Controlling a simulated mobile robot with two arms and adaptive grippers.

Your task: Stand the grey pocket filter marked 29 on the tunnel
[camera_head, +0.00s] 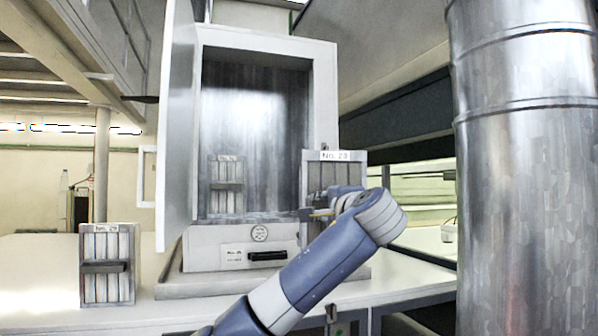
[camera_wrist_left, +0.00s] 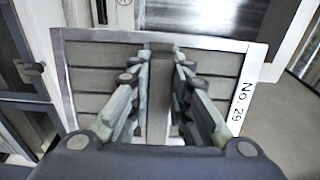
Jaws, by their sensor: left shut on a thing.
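The grey pocket filter marked No. 29 (camera_wrist_left: 100,52) fills much of the left wrist view, its label along the right edge. In the head view the held filter (camera_head: 346,172) is upright at the right front edge of the tunnel (camera_head: 320,90), its label at the top. My left gripper (camera_wrist_left: 161,60) is shut on this filter, its fingers on either side of the central bar. In the head view my left gripper (camera_head: 325,212) is partly hidden by my own arm. Whether the filter's base touches anything is hidden. My right gripper is not in view.
The tunnel's door (camera_head: 178,130) stands open to the left. A similar slatted filter shape (camera_head: 227,170) shows inside. Another labelled filter (camera_head: 107,285) stands on the white table (camera_head: 35,290) at left; its number is hard to read. A thick metal duct (camera_head: 525,170) rises at right.

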